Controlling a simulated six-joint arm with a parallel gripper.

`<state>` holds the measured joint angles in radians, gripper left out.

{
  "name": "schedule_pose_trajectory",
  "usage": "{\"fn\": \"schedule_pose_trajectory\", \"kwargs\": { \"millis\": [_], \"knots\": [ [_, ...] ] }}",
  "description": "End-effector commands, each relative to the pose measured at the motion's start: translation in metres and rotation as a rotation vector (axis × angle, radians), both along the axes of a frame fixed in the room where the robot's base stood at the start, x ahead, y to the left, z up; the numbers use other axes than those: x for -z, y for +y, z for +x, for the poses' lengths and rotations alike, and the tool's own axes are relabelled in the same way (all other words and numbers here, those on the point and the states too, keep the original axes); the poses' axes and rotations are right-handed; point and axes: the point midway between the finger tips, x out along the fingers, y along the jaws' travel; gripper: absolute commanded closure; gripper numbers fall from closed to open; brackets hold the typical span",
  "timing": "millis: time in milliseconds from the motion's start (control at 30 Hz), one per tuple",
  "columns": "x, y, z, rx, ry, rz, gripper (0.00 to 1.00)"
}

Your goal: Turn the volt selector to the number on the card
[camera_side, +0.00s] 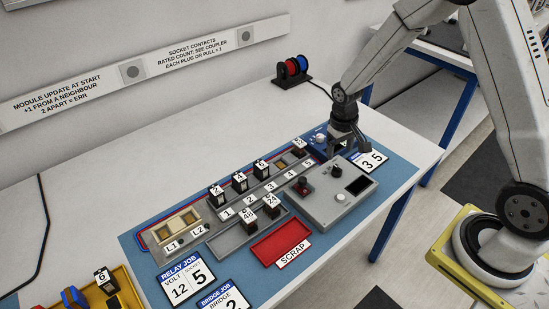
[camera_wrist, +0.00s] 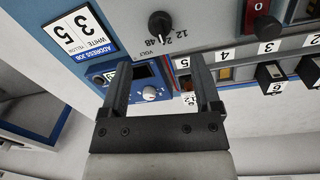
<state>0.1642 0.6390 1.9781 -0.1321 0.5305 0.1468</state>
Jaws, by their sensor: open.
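The volt selector is a round black knob (camera_wrist: 160,24) on a grey panel in the wrist view, with 12, 24 and 48 printed beside it; I cannot tell for sure which its pointer marks. In the side view the knob (camera_side: 336,171) sits near the panel's back edge. The relay job card (camera_side: 188,280) reads VOLT 12 and SOCKET 5. My gripper (camera_wrist: 160,70) is open and empty; it also shows in the side view (camera_side: 342,146), over the blue unit behind the panel. The knob lies beyond its fingertips in the wrist view, apart from them.
The grey panel (camera_side: 322,202) also carries a red switch (camera_side: 303,186), a dark display (camera_side: 358,185) and a white button (camera_side: 341,197). The blue unit has a pale knob (camera_wrist: 149,93). A socket row (camera_side: 262,187), grey tray (camera_side: 224,245) and red scrap tray (camera_side: 270,252) lie left.

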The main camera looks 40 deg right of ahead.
Motion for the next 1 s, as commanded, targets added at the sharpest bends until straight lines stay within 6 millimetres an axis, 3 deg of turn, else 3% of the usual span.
{"fn": "schedule_pose_trajectory", "kwargs": {
  "millis": [267,700,1000],
  "knots": [
    [0.016,-0.001,-0.001,0.000,0.002,0.000,0.19],
    [0.062,-0.004,-0.001,-0.001,0.002,0.001,0.19],
    [0.076,-0.005,-0.001,0.000,0.000,0.002,0.19]
  ]
}}
